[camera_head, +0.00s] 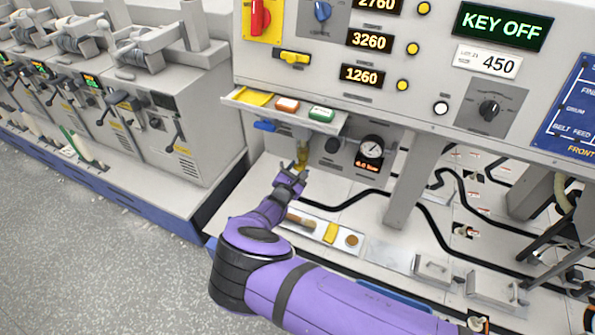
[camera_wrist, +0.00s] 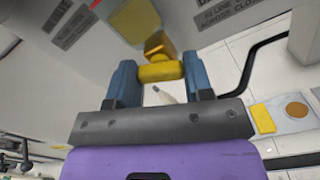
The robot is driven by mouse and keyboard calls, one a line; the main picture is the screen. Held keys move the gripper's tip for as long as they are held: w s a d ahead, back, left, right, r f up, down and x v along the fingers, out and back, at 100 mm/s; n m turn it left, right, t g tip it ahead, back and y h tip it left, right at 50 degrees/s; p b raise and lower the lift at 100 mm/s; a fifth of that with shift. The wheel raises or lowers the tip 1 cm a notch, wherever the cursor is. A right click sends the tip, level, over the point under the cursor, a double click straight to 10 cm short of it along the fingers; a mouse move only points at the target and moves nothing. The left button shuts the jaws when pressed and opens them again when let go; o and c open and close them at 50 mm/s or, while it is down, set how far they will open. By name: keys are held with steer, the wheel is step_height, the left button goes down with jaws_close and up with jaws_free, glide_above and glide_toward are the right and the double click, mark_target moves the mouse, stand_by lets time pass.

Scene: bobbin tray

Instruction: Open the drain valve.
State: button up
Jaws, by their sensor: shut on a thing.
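A small yellow valve handle (camera_head: 302,156) sits under the grey panel, left of a round pressure gauge (camera_head: 372,149). In the wrist view the yellow handle (camera_wrist: 160,72) lies crosswise between the two blue fingers, with a yellow stem rising behind it. My gripper (camera_head: 294,174) reaches up to it from below and is shut on it. The fingers also show in the wrist view, one on each side of the handle. A red readout under the gauge is too small to read surely. Part of the valve is hidden behind my fingers.
A shelf (camera_head: 283,112) with yellow, red and green items juts out above the valve. A black knob (camera_head: 333,146) is to its right. A tray (camera_head: 318,230) with small parts lies below my gripper. A grey post (camera_head: 410,185) and black hoses stand right.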

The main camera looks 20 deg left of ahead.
steer(key=o, duration=0.9)
steer(key=s, duration=1)
steer(key=shift+s+a, duration=0.4)
